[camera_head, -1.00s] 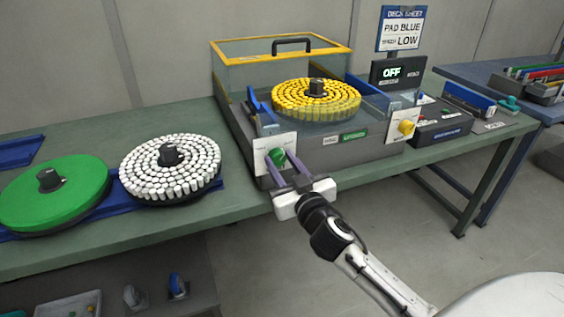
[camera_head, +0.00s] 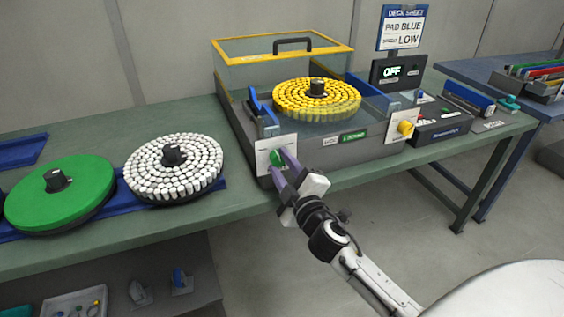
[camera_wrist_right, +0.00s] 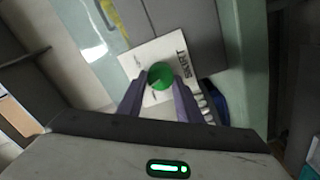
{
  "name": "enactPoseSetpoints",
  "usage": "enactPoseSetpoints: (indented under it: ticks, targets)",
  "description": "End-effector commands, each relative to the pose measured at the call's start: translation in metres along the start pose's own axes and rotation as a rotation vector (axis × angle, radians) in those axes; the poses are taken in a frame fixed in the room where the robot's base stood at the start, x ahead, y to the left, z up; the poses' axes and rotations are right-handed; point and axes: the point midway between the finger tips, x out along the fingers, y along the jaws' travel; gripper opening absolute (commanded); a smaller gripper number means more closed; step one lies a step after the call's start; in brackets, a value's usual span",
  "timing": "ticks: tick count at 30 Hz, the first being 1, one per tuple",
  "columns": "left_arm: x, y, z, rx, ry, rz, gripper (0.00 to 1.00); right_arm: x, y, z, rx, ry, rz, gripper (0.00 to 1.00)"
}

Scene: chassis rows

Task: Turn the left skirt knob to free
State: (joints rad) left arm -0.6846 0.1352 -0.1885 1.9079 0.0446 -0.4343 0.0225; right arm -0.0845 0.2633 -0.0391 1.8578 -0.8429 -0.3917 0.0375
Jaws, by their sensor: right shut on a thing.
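The left skirt knob is a green knob (camera_head: 277,158) on a white label plate (camera_head: 262,146) at the front left corner of the machine. My right gripper (camera_head: 281,166) is shut on this knob, with one purple finger on each side of it. In the right wrist view the green knob (camera_wrist_right: 161,76) sits between the fingertips (camera_wrist_right: 160,83), over the plate with "SKIRT" lettering (camera_wrist_right: 150,62). The gripper is rolled at a slant in the head view. Most of the knob's pointer marking is hidden or too small to read. My left gripper is not in view.
The machine (camera_head: 330,150) holds a disc of yellow pieces (camera_head: 300,108) under a clear yellow-framed cover (camera_head: 232,45). A yellow knob (camera_head: 405,128) is at its right front. A white-topped disc (camera_head: 150,165) and a green disc (camera_head: 75,205) lie left.

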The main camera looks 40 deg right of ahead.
Motion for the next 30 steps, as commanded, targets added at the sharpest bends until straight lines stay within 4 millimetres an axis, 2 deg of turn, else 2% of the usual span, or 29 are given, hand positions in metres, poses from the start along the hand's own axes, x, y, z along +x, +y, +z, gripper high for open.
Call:
enactPoseSetpoints:
  ticks: [6,15,30]
  targets:
    - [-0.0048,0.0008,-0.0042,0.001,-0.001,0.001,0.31,0.0000,0.0004,-0.0014,-0.199,0.002,0.000,0.10]
    - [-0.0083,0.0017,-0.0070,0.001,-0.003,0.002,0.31,0.0000,-0.0010,-0.0009,-0.410,0.002,0.000,0.10]
    - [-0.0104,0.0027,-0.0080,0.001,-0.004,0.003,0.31,0.0000,-0.0018,-0.0006,-0.535,0.003,0.001,0.10]
